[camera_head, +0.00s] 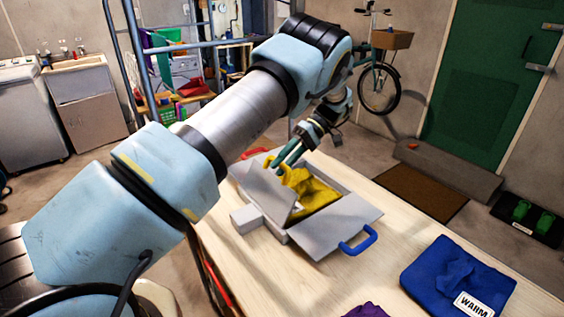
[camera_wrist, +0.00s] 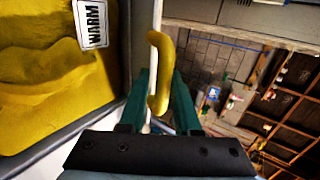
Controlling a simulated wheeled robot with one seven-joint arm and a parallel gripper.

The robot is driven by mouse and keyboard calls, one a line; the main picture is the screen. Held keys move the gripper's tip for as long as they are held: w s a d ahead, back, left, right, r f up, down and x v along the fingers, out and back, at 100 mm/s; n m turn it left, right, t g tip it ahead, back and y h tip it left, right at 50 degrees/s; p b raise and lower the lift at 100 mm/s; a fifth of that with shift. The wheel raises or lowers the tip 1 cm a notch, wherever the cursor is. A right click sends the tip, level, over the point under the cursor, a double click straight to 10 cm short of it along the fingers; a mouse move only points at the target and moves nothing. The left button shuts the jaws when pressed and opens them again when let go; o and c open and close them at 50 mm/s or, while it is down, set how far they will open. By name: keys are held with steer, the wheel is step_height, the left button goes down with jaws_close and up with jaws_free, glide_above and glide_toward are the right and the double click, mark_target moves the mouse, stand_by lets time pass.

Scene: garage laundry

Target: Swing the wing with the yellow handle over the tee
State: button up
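The grey folding board (camera_head: 246,219) lies on the table with a yellow tee (camera_head: 318,196) on its middle; the tee also shows in the wrist view (camera_wrist: 50,80). The wing with the yellow handle (camera_head: 268,188) is tilted up at the tee's left side, not lying on it. Its yellow handle (camera_wrist: 166,75) stands between my fingers in the wrist view. My gripper (camera_head: 282,157) appears closed around this handle, with a finger on each side (camera_wrist: 161,95). The wing's inner side is partly hidden in the head view.
The wing with the blue handle (camera_head: 335,229) lies spread out to the right. A red handle (camera_head: 256,151) shows at the far side. A folded blue cloth (camera_head: 437,274) labelled WARM and a purple cloth (camera_head: 367,310) lie on the table (camera_head: 400,225). Bare tabletop lies between the board and the blue cloth.

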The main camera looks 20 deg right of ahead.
steer(key=shift+o, duration=0.2)
steer(key=shift+r, duration=0.1)
steer(key=shift+w+r+b, duration=0.1)
steer(key=shift+r+b, duration=0.3)
steer(key=shift+r, duration=0.1)
step_height(320, 180, up, 9)
steer(key=b, duration=0.3)
